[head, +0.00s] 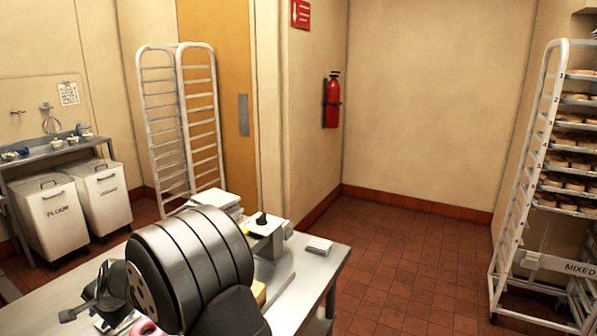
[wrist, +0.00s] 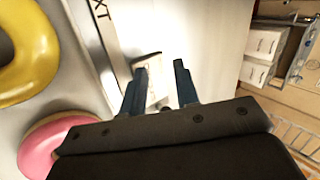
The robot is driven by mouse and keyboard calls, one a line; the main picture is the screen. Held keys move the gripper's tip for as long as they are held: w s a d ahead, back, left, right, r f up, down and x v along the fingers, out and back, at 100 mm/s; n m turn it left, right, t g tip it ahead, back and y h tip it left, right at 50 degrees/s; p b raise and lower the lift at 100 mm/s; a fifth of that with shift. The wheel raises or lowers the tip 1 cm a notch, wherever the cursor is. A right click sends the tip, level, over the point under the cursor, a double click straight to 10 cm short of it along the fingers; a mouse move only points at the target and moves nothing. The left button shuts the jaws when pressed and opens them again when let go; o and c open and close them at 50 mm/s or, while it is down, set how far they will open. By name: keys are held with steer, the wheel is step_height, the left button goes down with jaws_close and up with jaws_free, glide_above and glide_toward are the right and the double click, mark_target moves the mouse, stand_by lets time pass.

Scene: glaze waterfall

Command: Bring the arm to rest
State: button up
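My gripper (wrist: 160,76) shows in the wrist view with its two dark fingers apart and nothing visibly held between them. In the head view my gripper (head: 84,304) is at the lower left, over the steel table (head: 318,262), partly hidden by my own arm. A pink-iced ring (wrist: 48,146) lies at the lower left of the wrist view, beside the gripper. Part of a pink ring (head: 146,327) also shows at the bottom of the head view. A yellow-iced ring (wrist: 42,62) is at the upper left of the wrist view.
A white machine (head: 268,226) and a white stack (head: 222,201) stand on the table behind my arm. White bins (head: 62,222), an empty rack (head: 160,130) and a loaded rack (head: 540,170) stand around the room. The tiled floor between is clear.

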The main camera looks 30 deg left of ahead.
steer(key=s, duration=0.3)
steer(key=shift+s, duration=0.4)
steer(key=v, duration=1.7)
steer(key=shift+r, duration=0.25)
steer(key=shift+w, duration=0.15)
stand_by(0.5)
steer(key=x, duration=1.7)
steer(key=shift+f, duration=0.15)
steer(key=shift+d, duration=0.1)
